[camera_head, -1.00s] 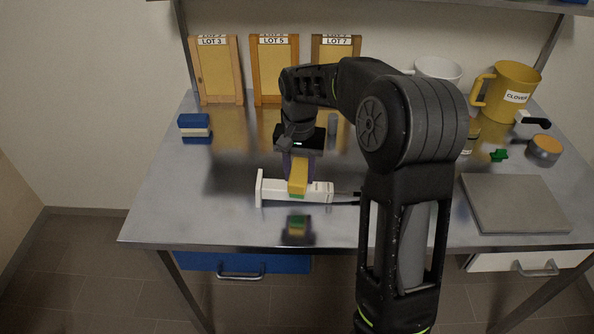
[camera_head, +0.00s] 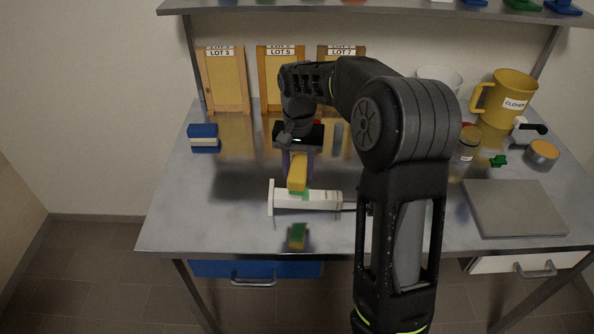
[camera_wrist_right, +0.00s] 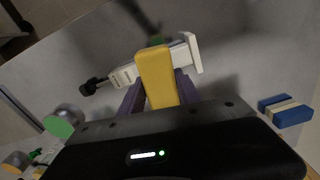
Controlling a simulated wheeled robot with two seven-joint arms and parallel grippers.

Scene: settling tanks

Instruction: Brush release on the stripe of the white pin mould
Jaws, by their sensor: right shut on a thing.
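The white pin mould (camera_head: 325,201) lies on its side on the metal table, its flat flange at the left and a dark end at the right, partly behind my arm. It also shows in the right wrist view (camera_wrist_right: 193,52). My right gripper (camera_head: 299,163) is shut on a yellow brush (camera_head: 297,176) with a green tip, held pointing down over the mould near its flange. The yellow brush fills the middle of the right wrist view (camera_wrist_right: 157,78), between purple fingers. I cannot tell whether the tip touches the mould. The stripe is not clearly visible. My left gripper is not in view.
A blue-and-white block (camera_head: 203,138) lies at the left. Framed LOT boards (camera_head: 226,82) stand at the back. A yellow jug (camera_head: 507,98), an orange-topped tin (camera_head: 542,153), a small green piece (camera_head: 498,160) and a grey plate (camera_head: 513,208) are at the right. The front left table is clear.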

